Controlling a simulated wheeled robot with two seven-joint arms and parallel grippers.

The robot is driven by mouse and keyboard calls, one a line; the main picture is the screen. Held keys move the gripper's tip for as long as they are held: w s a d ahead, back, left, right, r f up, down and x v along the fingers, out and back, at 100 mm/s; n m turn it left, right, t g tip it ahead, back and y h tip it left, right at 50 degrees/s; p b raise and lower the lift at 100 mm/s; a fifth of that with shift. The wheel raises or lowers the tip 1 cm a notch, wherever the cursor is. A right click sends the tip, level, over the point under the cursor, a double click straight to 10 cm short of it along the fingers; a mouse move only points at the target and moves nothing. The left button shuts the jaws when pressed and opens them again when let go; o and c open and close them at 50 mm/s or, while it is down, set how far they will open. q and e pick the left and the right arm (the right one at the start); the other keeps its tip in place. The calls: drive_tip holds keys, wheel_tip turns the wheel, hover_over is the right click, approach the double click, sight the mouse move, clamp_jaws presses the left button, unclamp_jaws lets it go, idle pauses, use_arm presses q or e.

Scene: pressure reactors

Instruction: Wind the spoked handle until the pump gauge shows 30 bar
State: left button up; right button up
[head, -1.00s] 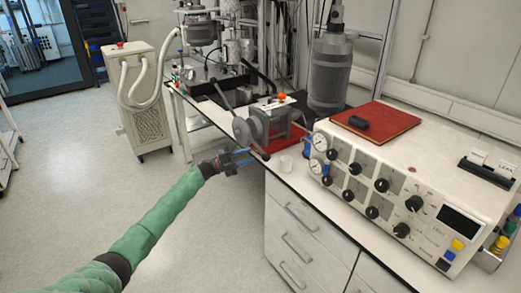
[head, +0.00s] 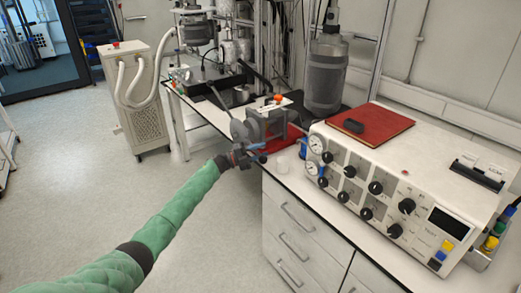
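The hand pump (head: 268,124) stands on the bench's left part, on a red base. Its spoked handle (head: 240,130) has a grey hub facing left, with one spoke reaching up and left. The lower spoke is largely covered by my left gripper (head: 258,153). My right gripper is out of view.
The white control box (head: 395,185) with black knobs fills the bench's right side, with a red folder (head: 372,124) on top. Drawers (head: 300,235) lie below.

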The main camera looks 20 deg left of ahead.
use_arm(q)
drive_tip(key=shift+c, duration=0.5)
clamp_jaws()
drive_tip(key=shift+f, duration=0.15)
